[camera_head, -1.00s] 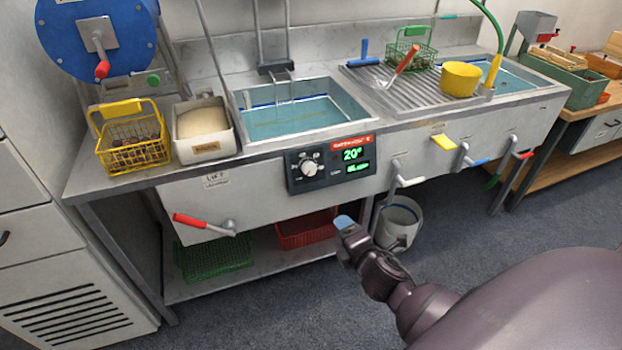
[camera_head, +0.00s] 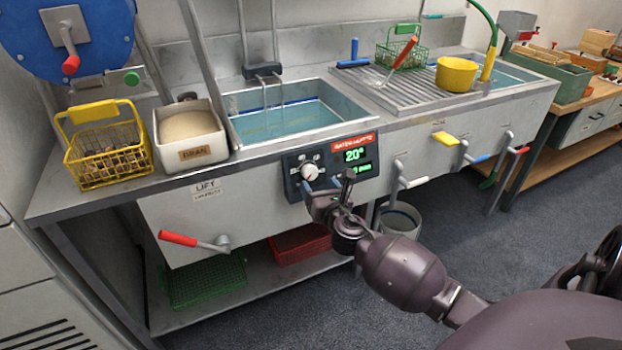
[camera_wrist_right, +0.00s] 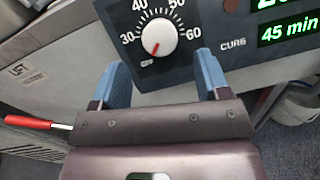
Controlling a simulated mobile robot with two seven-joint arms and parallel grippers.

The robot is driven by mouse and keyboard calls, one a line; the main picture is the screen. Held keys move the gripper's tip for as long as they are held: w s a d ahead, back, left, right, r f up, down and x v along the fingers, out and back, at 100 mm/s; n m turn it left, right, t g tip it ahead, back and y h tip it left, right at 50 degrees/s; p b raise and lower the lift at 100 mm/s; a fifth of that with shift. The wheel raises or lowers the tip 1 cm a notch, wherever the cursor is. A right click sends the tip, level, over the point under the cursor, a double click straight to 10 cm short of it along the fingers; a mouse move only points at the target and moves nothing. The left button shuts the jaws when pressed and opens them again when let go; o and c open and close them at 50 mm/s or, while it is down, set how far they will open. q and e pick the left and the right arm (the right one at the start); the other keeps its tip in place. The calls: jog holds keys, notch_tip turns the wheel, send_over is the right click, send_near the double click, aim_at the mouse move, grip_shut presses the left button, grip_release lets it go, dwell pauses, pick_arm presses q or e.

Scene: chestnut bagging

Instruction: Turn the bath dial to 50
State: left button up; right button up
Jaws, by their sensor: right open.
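The bath dial (camera_head: 310,172) is a white knob with a red pointer on a dark control panel (camera_head: 294,185) at the front of the sink unit. In the right wrist view the dial (camera_wrist_right: 161,37) has marks from 30 to 60, and its pointer is at the lower left, by OFF. The green display (camera_head: 354,156) reads 20°. My right gripper (camera_head: 322,184) is just in front of the panel. Its blue fingers (camera_wrist_right: 165,78) are open and empty, spread below the dial and apart from it. My left gripper is not in view.
A bath of blue water (camera_head: 287,118) lies behind the panel. A red-handled lever (camera_head: 178,238) sticks out at lower left, and a white lever (camera_head: 412,182) is right of the panel. A yellow basket (camera_head: 105,158) of chestnuts and a labelled bin (camera_head: 200,153) stand on the counter.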

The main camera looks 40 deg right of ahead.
aim_at(311, 175)
jog(key=x, duration=0.3)
jog(key=shift+w+d+f+b, duration=0.1)
jog(key=shift+w+f+b, duration=0.1)
jog(key=shift+b, duration=0.1)
jog(key=shift+w+d+r, duration=0.15)
jog(key=shift+w, duration=0.4)
jog(key=c, duration=0.9)
